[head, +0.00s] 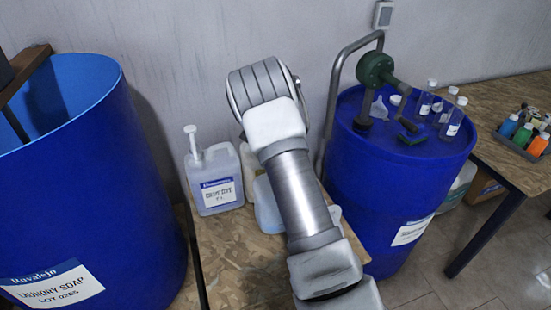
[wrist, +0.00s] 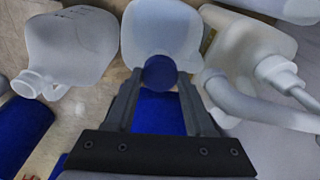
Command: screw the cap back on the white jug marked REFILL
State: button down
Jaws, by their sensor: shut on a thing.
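My gripper (wrist: 160,84) is shut on a round blue cap (wrist: 160,72), seen in the wrist view. The cap overlaps the lower edge of a pale bluish-white jug (wrist: 162,28); whether it touches a neck there is hidden. To the left, a white jug (wrist: 75,42) with faint dark marks shows an open, uncapped mouth. No REFILL marking is readable on any jug. In the head view, my arm hides the gripper and cap, and covers part of a pale bluish jug (head: 266,205).
A labelled jug with a white pump (head: 216,182) stands at left on the wooden table (head: 240,262); the pump jug also shows in the wrist view (wrist: 250,48). Large blue drums stand left (head: 85,190) and right (head: 385,185); the right one carries a green pump (head: 375,70) and small bottles.

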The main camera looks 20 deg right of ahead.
jog(key=shift+s+a+f, duration=0.1)
jog(key=m+p, duration=0.1)
jog(key=m, duration=0.2)
jog(key=shift+m+g, duration=0.3)
jog(key=c, duration=0.6)
grip_release()
jog(key=shift+f+m, duration=0.1)
jog(key=shift+m, duration=0.2)
jog(key=o, duration=0.6)
jog(key=shift+r, duration=0.25)
jog(key=shift+r+p, duration=2.5)
jog(key=shift+r, duration=1.45)
